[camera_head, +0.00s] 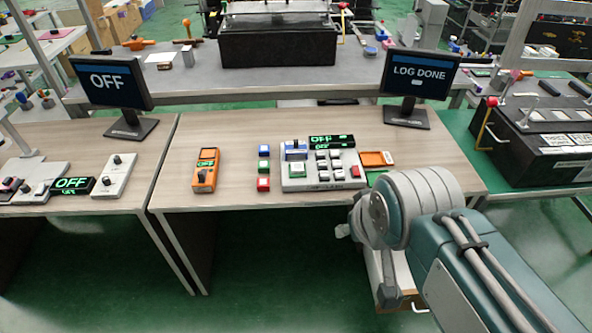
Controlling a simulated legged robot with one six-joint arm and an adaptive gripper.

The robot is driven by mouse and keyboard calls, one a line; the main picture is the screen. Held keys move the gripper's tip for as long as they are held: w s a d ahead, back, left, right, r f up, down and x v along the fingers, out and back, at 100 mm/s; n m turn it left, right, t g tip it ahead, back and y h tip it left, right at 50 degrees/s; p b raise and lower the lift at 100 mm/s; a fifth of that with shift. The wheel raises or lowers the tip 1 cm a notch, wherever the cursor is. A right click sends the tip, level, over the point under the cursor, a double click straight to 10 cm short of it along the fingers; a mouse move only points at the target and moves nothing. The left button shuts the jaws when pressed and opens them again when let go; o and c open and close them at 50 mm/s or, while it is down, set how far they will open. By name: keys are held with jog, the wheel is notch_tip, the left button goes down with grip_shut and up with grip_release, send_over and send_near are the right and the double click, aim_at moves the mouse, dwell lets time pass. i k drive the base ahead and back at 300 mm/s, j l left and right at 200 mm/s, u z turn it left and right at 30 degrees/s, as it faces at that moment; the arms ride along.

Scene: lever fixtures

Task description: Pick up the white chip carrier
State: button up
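A light grey test fixture (322,184) sits on the wooden table, with a blue lever part at its upper left and several buttons. A small white square with a green edge (297,170) sits in its left part; it may be the white chip carrier, but it is too small to be sure. An orange tray (377,158) lies just right of the fixture. My arm reaches in from the lower right, and its wrist is near the table's front edge, right of and nearer than the fixture.
Blue, green and red blocks (263,167) stand in a column left of the fixture. An orange meter (205,171) lies further left. A monitor reading LOG DONE (420,75) stands behind at right. The table's front middle is clear.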

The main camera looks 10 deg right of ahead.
aim_at(297, 168)
jog(key=i+j+z, duration=0.1)
jog(key=i, duration=0.4)
jog(key=i+j+z, duration=0.15)
jog(key=i+j, duration=0.15)
jog(key=i, duration=0.2)
